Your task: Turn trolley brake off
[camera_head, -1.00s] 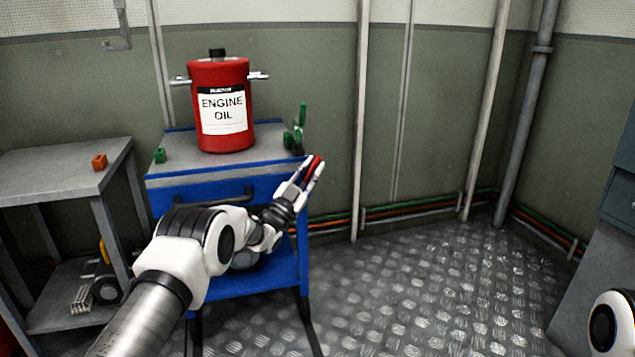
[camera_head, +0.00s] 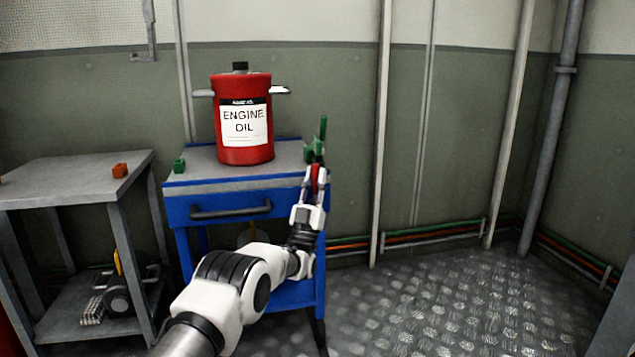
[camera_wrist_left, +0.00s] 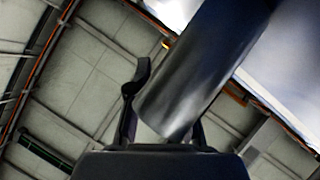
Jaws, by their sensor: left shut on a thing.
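The blue trolley (camera_head: 245,203) has a grey top and a dark front handle (camera_head: 230,210). A green upright piece (camera_head: 322,130) stands at its right corner, and a small green block (camera_head: 179,165) sits at its left. My left gripper (camera_head: 316,180) is at the right edge of the trolley, fingers pointing up. It is shut on a narrow red piece, seen between its fingers just below the green piece. In the left wrist view a dark cylinder (camera_wrist_left: 205,75) lies between the fingers. I cannot tell which part is the brake. My right gripper is not in view.
A red engine oil drum (camera_head: 243,140) stands on the trolley top. A grey table (camera_head: 75,180) with an orange block (camera_head: 119,170) is at the left. The metal floor (camera_head: 440,290) to the right is clear. Pipes (camera_head: 430,232) run along the wall base.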

